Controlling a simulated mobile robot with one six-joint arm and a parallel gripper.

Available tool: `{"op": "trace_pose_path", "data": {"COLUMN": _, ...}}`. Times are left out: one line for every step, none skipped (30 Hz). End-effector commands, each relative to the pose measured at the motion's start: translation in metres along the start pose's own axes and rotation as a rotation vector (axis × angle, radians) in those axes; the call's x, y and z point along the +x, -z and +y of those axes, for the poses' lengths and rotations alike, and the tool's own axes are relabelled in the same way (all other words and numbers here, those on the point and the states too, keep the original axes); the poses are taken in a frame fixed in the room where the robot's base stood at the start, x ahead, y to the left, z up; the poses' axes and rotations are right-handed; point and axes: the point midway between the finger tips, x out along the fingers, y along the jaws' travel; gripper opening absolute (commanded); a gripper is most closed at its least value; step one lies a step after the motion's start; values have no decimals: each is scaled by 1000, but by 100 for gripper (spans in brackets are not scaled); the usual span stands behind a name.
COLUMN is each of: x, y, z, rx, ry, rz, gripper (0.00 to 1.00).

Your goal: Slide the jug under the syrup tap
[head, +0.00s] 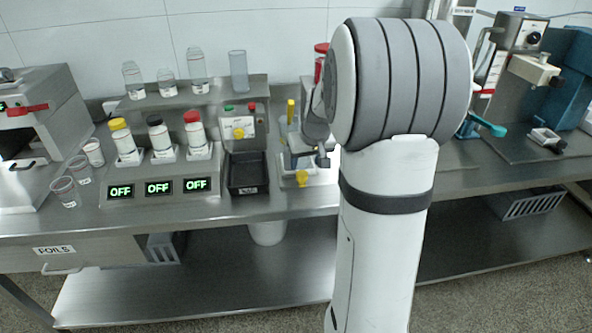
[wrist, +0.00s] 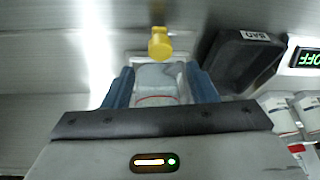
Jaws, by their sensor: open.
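My gripper (wrist: 162,78) is open in the wrist view, with one blue finger on each side of a pale grey, see-through vessel (wrist: 157,80) with a red line across it. I cannot tell whether this is the jug, or whether the fingers touch it. A yellow tap-like part (wrist: 160,43) sticks out beyond it, from a white-edged base. In the head view, the yellow part (head: 302,178) is low at the front of a pale unit beside the black tray. I cannot tell if it is the syrup tap. My arm hides much of that spot.
A black tray (head: 247,187) stands just left of the unit. Further left is a grey station (head: 160,195) with capped bottles and several OFF displays. Clear cups (head: 65,190) stand at the far left. The steel counter's front strip (head: 290,203) is clear there.

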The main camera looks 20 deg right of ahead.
Motion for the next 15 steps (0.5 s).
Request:
{"op": "trace_pose_path", "data": {"x": 9, "y": -1, "z": -1, "rx": 0, "ry": 1, "rz": -5, "gripper": 52}}
{"op": "trace_pose_path", "data": {"x": 15, "y": -2, "z": -1, "rx": 0, "ry": 2, "rz": -6, "gripper": 52}}
{"op": "trace_pose_path", "data": {"x": 22, "y": -1, "z": -1, "rx": 0, "ry": 1, "rz": -5, "gripper": 52}}
{"op": "trace_pose_path", "data": {"x": 26, "y": -2, "z": -1, "rx": -1, "ry": 2, "rz": -6, "gripper": 52}}
{"op": "trace_pose_path", "data": {"x": 31, "y": -2, "z": -1, "rx": -1, "ry": 1, "rz": -6, "gripper": 52}}
{"op": "trace_pose_path", "data": {"x": 37, "y": -2, "z": -1, "rx": -1, "ry": 1, "rz": -5, "gripper": 52}}
{"op": "trace_pose_path", "data": {"x": 41, "y": -2, "z": -1, "rx": -1, "ry": 1, "rz": -5, "gripper": 52}}
{"op": "trace_pose_path", "data": {"x": 45, "y": -2, "z": -1, "rx": -1, "ry": 1, "rz": -5, "gripper": 52}}
{"op": "trace_pose_path", "data": {"x": 49, "y": -1, "z": -1, "rx": -1, "ry": 1, "rz": -4, "gripper": 52}}
{"op": "trace_pose_path", "data": {"x": 52, "y": -1, "z": -1, "rx": -1, "ry": 1, "rz": -3, "gripper": 52}}
{"op": "trace_pose_path", "data": {"x": 54, "y": -1, "z": -1, "rx": -1, "ry": 1, "rz": -3, "gripper": 52}}
{"op": "trace_pose_path", "data": {"x": 56, "y": -1, "z": -1, "rx": -1, "ry": 1, "rz": -3, "gripper": 52}}
{"op": "trace_pose_path", "data": {"x": 58, "y": -1, "z": -1, "rx": -1, "ry": 1, "rz": -3, "gripper": 52}}
{"op": "trace_pose_path", "data": {"x": 59, "y": -1, "z": -1, "rx": -1, "ry": 1, "rz": -2, "gripper": 52}}
{"op": "trace_pose_path", "data": {"x": 60, "y": -1, "z": -1, "rx": -1, "ry": 1, "rz": -2, "gripper": 52}}
